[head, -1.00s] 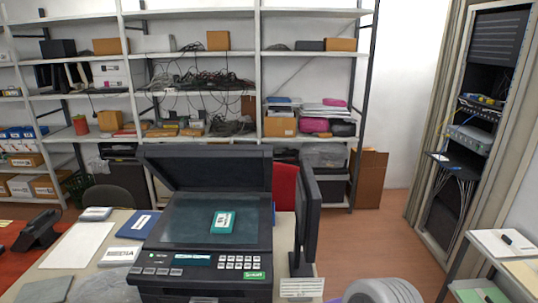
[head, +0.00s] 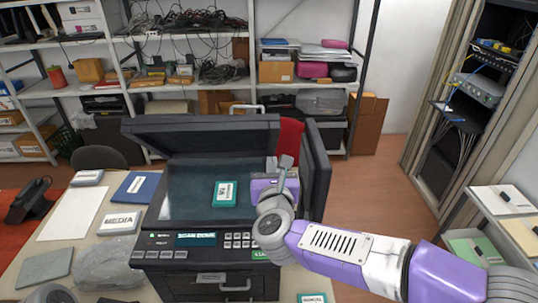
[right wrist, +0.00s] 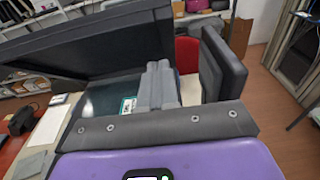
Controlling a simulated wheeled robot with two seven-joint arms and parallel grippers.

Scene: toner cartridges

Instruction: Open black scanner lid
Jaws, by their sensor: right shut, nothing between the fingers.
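The black scanner lid (head: 200,136) is raised at the back of the black scanner, tilted up from the glass bed (head: 185,190). It also shows in the right wrist view (right wrist: 95,45). A teal-and-white box (head: 225,194) lies on the glass and is partly hidden by my fingers in the right wrist view. My right gripper (head: 286,162) is near the right end of the lid, by the scanner's right side. Its fingers (right wrist: 158,82) are together and empty; I cannot tell whether they touch the lid. My left gripper is out of view.
A dark monitor (head: 318,165) stands close at the scanner's right, beside my right gripper. A red chair (head: 290,138) is behind. Open floor lies at the right.

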